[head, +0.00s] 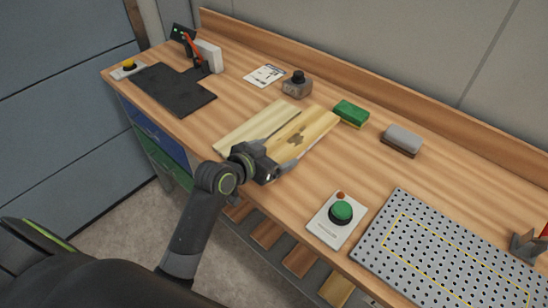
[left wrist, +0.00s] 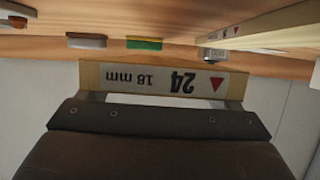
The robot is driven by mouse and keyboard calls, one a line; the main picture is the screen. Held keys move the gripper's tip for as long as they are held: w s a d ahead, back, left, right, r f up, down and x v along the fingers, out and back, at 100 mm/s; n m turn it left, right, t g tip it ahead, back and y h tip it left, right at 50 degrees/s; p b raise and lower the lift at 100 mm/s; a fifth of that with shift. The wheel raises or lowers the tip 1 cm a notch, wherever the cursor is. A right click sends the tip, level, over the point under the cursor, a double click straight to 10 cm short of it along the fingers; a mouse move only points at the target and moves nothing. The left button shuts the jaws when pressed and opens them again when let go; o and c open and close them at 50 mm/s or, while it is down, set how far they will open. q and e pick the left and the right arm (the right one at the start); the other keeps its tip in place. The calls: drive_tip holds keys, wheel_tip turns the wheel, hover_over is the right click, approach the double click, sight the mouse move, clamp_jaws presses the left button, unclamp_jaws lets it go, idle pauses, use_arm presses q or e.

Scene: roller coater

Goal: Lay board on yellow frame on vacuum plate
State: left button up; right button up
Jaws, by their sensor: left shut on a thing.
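A pale wooden board (head: 305,130) with a dark knot mark is held at its near edge by my left gripper (head: 277,167), which is shut on it. In the left wrist view, the board's end (left wrist: 160,80) carries an upside-down label reading "24" and "18 mm" with a red triangle. A second pale board (head: 245,129) lies just left of it. The grey perforated vacuum plate (head: 372,246) is at the lower right, with a thin yellow frame (head: 450,241) marked on it; nothing lies inside the visible part of the frame. My right gripper is not in view.
A green button box (head: 337,218) stands between the boards and the plate. A black mat (head: 173,88) lies at left. A grey bracket (head: 524,245) stands at the plate's right.

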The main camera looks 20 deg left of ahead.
use_arm(q)
drive_tip(key=shift+w+f, duration=0.1)
drive_tip(key=shift+f, duration=2.35)
drive_tip(key=shift+f, duration=0.15)
drive_tip(key=o, duration=0.9)
drive_tip(key=shift+o, duration=0.2)
